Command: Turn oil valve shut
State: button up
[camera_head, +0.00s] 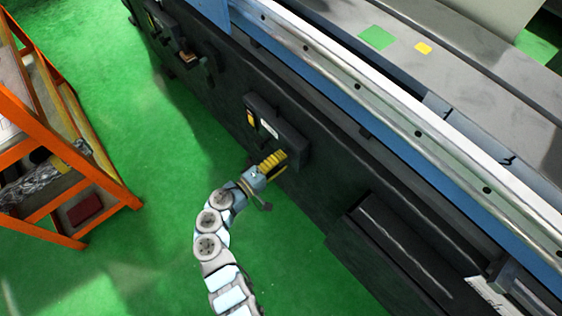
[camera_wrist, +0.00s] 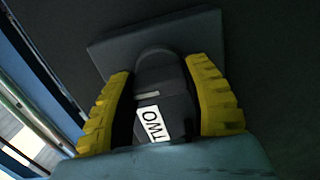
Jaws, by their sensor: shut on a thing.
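My gripper (camera_head: 272,163) is at a dark box (camera_head: 291,137) on the side of the grinder, at its lower right part. In the wrist view the two yellow fingers of my gripper (camera_wrist: 166,105) are closed on both sides of a dark handle (camera_wrist: 158,72) with a rounded top, apparently the oil valve. The handle stands in front of a dark grey plate (camera_wrist: 110,52). In the head view the fingers hide the handle.
The box carries a yellow part (camera_head: 251,118) and a white label (camera_head: 269,128) left of my gripper. A dark block (camera_head: 385,245) juts out at lower right. An orange rack (camera_head: 110,190) stands at left. Green floor (camera_head: 150,130) between rack and machine is clear.

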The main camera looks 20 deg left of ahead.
dwell(0.4)
jog(key=o, duration=1.2)
jog(key=v, duration=1.2)
jog(key=shift+w, duration=0.1)
